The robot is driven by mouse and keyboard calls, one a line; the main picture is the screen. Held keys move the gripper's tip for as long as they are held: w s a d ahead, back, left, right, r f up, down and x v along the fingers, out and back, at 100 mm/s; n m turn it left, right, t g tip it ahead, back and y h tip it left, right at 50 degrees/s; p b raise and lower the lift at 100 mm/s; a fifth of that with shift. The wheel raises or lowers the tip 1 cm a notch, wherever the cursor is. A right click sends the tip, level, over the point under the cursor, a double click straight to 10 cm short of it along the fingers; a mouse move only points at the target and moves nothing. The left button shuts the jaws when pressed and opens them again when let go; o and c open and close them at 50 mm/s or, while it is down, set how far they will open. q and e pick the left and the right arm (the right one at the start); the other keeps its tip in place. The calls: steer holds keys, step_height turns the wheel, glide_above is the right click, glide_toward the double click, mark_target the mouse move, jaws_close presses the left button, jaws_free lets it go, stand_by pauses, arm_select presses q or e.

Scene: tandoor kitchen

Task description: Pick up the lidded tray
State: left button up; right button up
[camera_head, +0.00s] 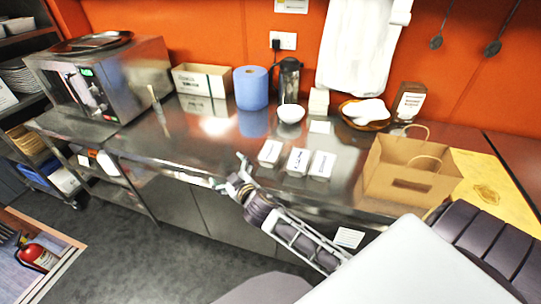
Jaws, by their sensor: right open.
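Three small lidded trays with white, dark-lettered lids stand in a row on the steel counter: a left one (270,152), a middle one (297,161) and a right one (321,165). They look alike, and I cannot tell which one the task names. My right gripper (229,172) is open and empty at the counter's front edge, left of and nearer than the left lidded tray, apart from it. Its arm reaches in from the lower right. My left gripper is not in view.
A brown paper bag (408,172) stands right of the trays. Behind them are a white bowl (291,114), a blue paper roll (251,88) and a dark-lidded jug (289,78). A steel oven (110,78) stands at left. The counter (190,145) left of the trays is mostly clear.

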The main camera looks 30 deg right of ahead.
steer(key=w+a+r+n+t+y, duration=0.3)
steer(key=a+r+n+y, duration=0.65)
steer(key=r, duration=0.35)
steer(key=s+a+n+g+y, duration=0.4)
steer(key=a+n+g+y, duration=0.3)
steer(key=a+n+g, duration=0.5)
steer(key=w+d+f+n+g+h, duration=0.1)
steer(key=d+f+n+g+h, duration=0.1)
steer(key=d+f+h, duration=0.4)
steer(key=w+d+f+n+g+h, duration=0.15)
steer(key=d+f+h, duration=0.3)
steer(key=d, duration=0.45)
steer(key=d+r+m+h, duration=0.1)
steer(key=d+h, duration=0.2)
steer(key=d, duration=0.5)
steer(key=w+d+r+m+h, duration=0.1)
steer(key=d+r+h, duration=0.1)
steer(key=d, duration=0.5)
steer(key=w+d+r+m+h, duration=0.1)
steer(key=d+h, duration=0.3)
steer(key=d, duration=0.4)
steer(key=shift+d+r+m+h, duration=0.25)
steer(key=shift+d+m+h, duration=0.1)
steer(key=shift+m, duration=0.15)
